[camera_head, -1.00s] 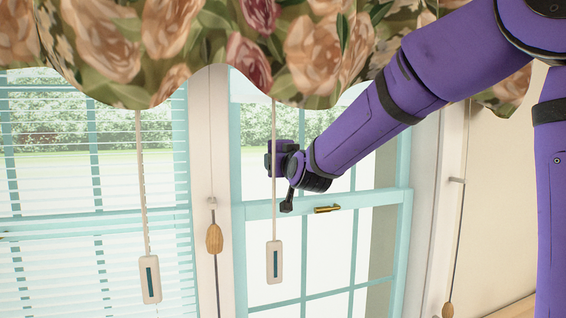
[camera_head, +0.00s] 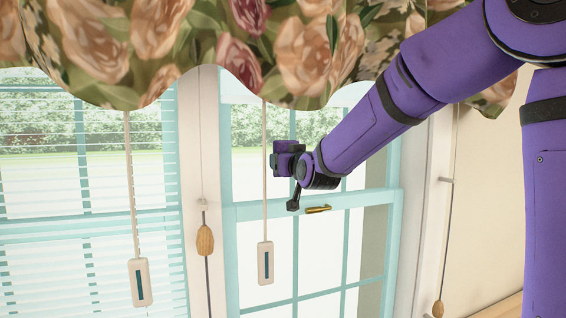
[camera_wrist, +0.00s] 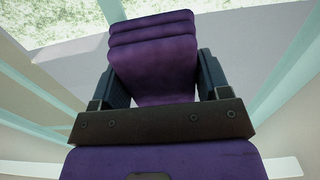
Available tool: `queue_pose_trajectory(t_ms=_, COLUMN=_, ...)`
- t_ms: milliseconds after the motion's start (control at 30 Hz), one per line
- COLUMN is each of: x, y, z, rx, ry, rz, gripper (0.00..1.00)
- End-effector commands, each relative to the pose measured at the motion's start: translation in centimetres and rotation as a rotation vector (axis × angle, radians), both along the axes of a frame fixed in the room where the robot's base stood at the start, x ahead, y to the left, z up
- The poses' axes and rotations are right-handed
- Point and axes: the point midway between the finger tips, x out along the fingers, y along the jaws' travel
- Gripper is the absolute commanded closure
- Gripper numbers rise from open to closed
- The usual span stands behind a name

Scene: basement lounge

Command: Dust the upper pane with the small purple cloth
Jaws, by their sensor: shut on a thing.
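The small purple cloth (camera_wrist: 152,50) is folded and fills the space between my fingers in the wrist view. My gripper (camera_wrist: 163,78) is shut on it. In the head view my gripper (camera_head: 283,160) is at the right-hand window, in front of the lower part of the upper pane (camera_head: 240,145). It is just above the pale teal middle rail and right of a hanging cord. The cloth is hard to tell from my purple gripper in that view. I cannot tell whether the cloth touches the glass.
A floral valance (camera_head: 200,40) hangs over the window tops. A blind cord with a pale handle (camera_head: 265,263) hangs near my gripper. A wooden cord pull (camera_head: 205,240) hangs to its left. A brass latch (camera_head: 318,209) sits on the middle rail. Blinds (camera_head: 90,200) cover the left window.

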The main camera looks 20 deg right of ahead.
Motion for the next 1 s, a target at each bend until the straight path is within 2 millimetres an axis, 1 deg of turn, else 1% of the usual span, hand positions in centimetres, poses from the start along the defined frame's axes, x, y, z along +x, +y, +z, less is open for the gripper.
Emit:
queue_pose_trajectory(t_ms=167, x=0.3, y=0.2, z=0.0, rx=0.001, ry=0.0, rz=0.0, gripper=0.49)
queue_pose_trajectory(t_ms=633, x=0.6, y=3.7, z=0.0, rx=0.0, ry=0.0, rz=0.004, gripper=0.49)
queue_pose_trajectory(t_ms=667, x=0.6, y=3.9, z=0.0, rx=0.0, ry=0.0, rz=0.003, gripper=0.53)
queue_pose_trajectory(t_ms=1000, x=0.6, y=4.2, z=0.0, rx=-0.001, ry=0.0, rz=0.004, gripper=0.53)
